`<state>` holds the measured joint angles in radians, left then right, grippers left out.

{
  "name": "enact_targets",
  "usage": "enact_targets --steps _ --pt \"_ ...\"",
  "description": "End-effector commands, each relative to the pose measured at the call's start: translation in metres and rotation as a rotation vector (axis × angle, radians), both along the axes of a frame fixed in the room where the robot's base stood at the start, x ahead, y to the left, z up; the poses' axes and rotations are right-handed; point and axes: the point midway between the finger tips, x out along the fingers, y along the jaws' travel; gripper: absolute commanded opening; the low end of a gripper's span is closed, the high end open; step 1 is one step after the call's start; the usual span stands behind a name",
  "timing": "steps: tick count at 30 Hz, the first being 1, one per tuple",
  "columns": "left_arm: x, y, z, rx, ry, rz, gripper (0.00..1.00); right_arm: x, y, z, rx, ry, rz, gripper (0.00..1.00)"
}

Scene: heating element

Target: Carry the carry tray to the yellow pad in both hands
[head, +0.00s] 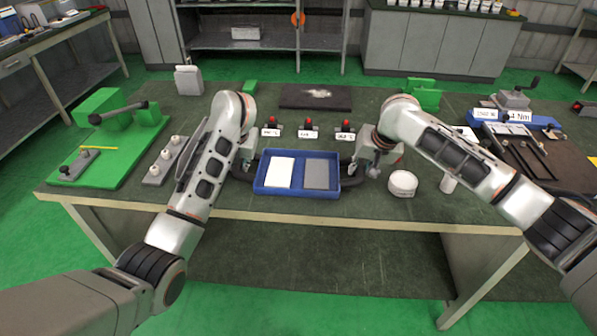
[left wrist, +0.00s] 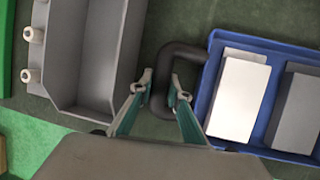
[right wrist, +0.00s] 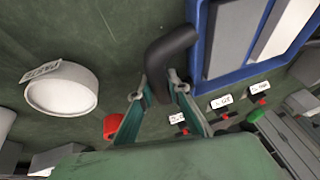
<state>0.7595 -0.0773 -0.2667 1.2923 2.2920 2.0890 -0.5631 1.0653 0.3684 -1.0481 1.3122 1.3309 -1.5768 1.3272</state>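The blue carry tray (head: 298,193) is at the table's front middle, with a white block (head: 280,172) and a grey block (head: 316,174) in it. It has a dark handle at each end. My left gripper (left wrist: 161,88) looks shut on the left handle (left wrist: 182,50), one finger on each side of the bar. My right gripper (right wrist: 160,91) looks shut on the right handle (right wrist: 170,46) in the same way. Whether the tray touches the table is unclear. A small yellowish patch (head: 593,161) at the head view's right edge may be the yellow pad, mostly cut off.
Three red-topped buttons with labels (head: 308,133) stand behind the tray. A dark plate (head: 315,97) lies further back. A white round container (head: 403,183) stands right of the tray. A grey bin (left wrist: 95,60) is close left of my left gripper. The table's front edge is near.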

Motion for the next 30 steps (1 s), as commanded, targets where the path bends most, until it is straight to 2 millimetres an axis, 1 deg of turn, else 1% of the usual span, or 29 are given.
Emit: enact_targets --steps 8,14,20,30 --pt "0.000 0.000 0.000 0.000 0.000 0.000 0.00 0.000 0.000 0.000 0.001 0.000 0.000 0.00" --pt "0.001 0.000 0.004 0.000 -0.003 -0.001 0.00 0.001 0.001 0.004 0.002 -0.003 0.000 0.00" --pt "0.001 0.000 0.015 0.001 -0.006 -0.001 0.00 0.001 0.001 0.016 0.003 -0.006 0.000 0.00" --pt "0.001 0.000 0.044 0.000 -0.007 -0.001 0.00 0.001 0.001 0.044 0.002 -0.007 0.000 0.00"
